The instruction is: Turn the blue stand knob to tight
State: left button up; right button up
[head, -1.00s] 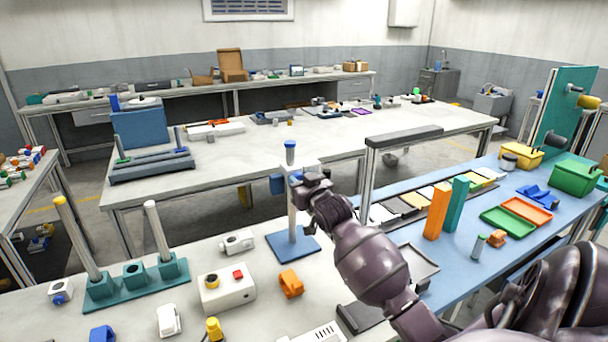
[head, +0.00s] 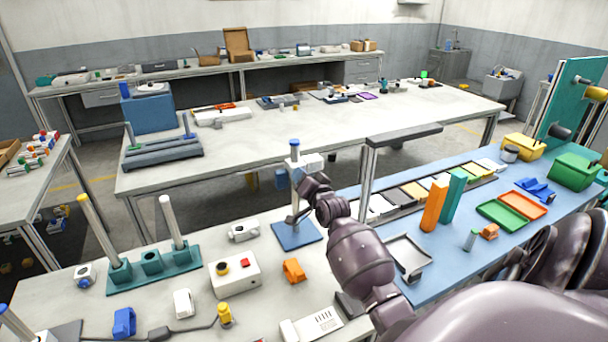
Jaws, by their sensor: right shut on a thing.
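The blue stand has a flat blue base (head: 296,237), an upright pale post with a blue top (head: 294,144) and a white clamp block (head: 309,163) high on the post. My right gripper (head: 294,212) is at the post, below the clamp and above the base, shut on part of the stand. Its wrist covers the post's right side, and no separate knob can be made out. My left gripper is not in view.
On the bench are a teal rack (head: 153,268) with two tilted posts, a white box with a red button (head: 234,276), an orange block (head: 294,270) and a white clamp piece (head: 243,231). Orange (head: 433,206) and teal uprights stand right of my arm.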

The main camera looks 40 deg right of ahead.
dwell(0.3)
jog(key=o, duration=0.9)
jog(key=shift+s, duration=0.1)
jog(key=v, duration=1)
jog(key=shift+s+a, duration=0.1)
jog(key=shift+s, duration=0.2)
